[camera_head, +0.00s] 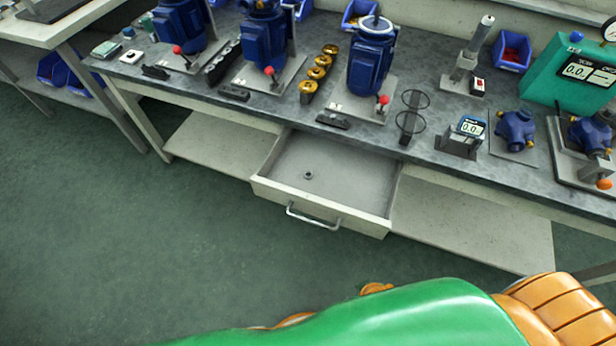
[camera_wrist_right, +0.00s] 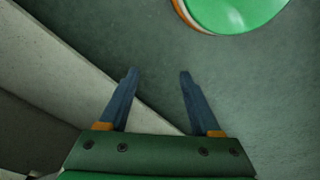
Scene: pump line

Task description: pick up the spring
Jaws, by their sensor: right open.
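An open drawer (camera_head: 340,210) hangs out from under the workbench in the head view. A small dark round piece (camera_head: 309,175) lies alone on the drawer floor, left of its middle. It may be the spring, but it is too small to tell for sure. My right gripper (camera_wrist_right: 157,73) is open and empty in the right wrist view, with floor and a pale slanted edge behind its fingers. The small piece does not show in that view. Neither gripper shows in the head view; only a green and orange part of my body fills its bottom edge.
The workbench (camera_head: 225,97) carries blue pumps (camera_head: 371,60), a row of brass rings (camera_head: 317,73), a wire double-ring stand (camera_head: 411,112) and a teal display box (camera_head: 563,75). The drawer handle (camera_head: 312,217) faces the free green floor. A lower shelf (camera_head: 470,225) runs beneath the bench.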

